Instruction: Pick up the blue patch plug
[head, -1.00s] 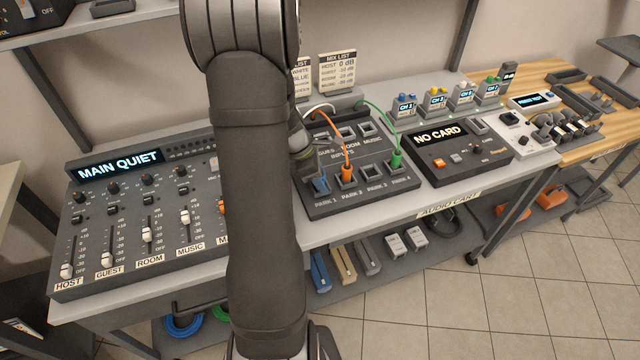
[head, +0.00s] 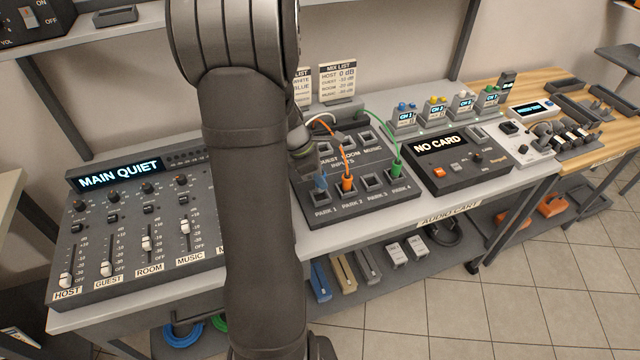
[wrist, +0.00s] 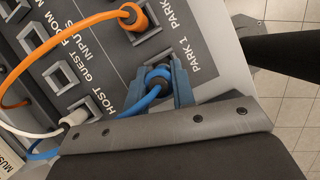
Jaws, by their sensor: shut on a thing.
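The blue patch plug (wrist: 157,78) is between the two blue fingers of my gripper (wrist: 159,84), which is shut on it. In the head view the blue plug (head: 321,181) shows just above the PARK 1 socket (head: 324,198), which appears empty. A blue cable runs from the plug to the left in the wrist view. My own arm hides most of my gripper in the head view.
An orange plug (head: 347,183) stands in PARK 2 and a green plug (head: 397,167) in PARK 4. A white plug (wrist: 76,117) is at the HOST input. The NO CARD unit (head: 455,160) is to the right, the mixer (head: 130,230) to the left.

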